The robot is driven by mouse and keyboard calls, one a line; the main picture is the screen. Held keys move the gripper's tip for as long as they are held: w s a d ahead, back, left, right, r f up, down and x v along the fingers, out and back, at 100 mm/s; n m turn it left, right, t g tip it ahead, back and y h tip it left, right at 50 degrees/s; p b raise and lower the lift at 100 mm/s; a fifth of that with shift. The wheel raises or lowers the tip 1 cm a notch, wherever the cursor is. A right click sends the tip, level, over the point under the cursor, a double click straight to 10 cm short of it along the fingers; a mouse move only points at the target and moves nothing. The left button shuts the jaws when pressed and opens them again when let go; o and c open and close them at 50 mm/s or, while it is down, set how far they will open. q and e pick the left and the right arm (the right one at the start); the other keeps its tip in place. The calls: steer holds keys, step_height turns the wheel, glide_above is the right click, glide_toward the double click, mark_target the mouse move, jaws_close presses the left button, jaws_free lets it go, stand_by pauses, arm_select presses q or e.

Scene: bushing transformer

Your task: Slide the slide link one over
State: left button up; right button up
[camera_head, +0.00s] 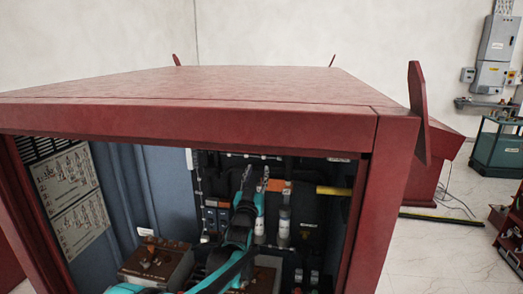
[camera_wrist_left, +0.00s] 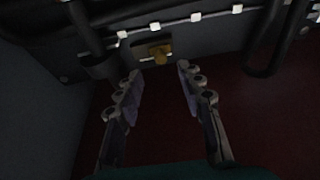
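My left gripper (camera_head: 256,179) reaches up inside the red cabinet in the head view, its fingers pointing upward in front of the dark equipment panel. In the left wrist view its two fingers (camera_wrist_left: 159,72) are spread apart with nothing between them. A small brass-yellow piece (camera_wrist_left: 159,55) on a pale plate shows just beyond the fingertips, roughly centred between them and apart from them. I cannot tell for sure whether this piece is the slide link. In the head view my gripper and arm cover part of the panel. My right gripper is in neither view.
The red cabinet (camera_head: 230,118) frames the opening with its top edge and side posts. A brown box with terminals (camera_head: 155,262) stands low at the left. A yellow bar (camera_head: 334,190) lies right of the gripper. Dark cables (camera_wrist_left: 267,40) hang close by in the wrist view.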

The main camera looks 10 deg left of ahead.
mark_target(262, 153)
arm_select(q)
steer(key=shift+t, duration=0.3)
steer(key=b+x, duration=0.1)
steer(key=x, duration=0.7)
steer(key=shift+w+r, duration=0.25)
steer(key=shift+w, duration=0.1)
jaws_close()
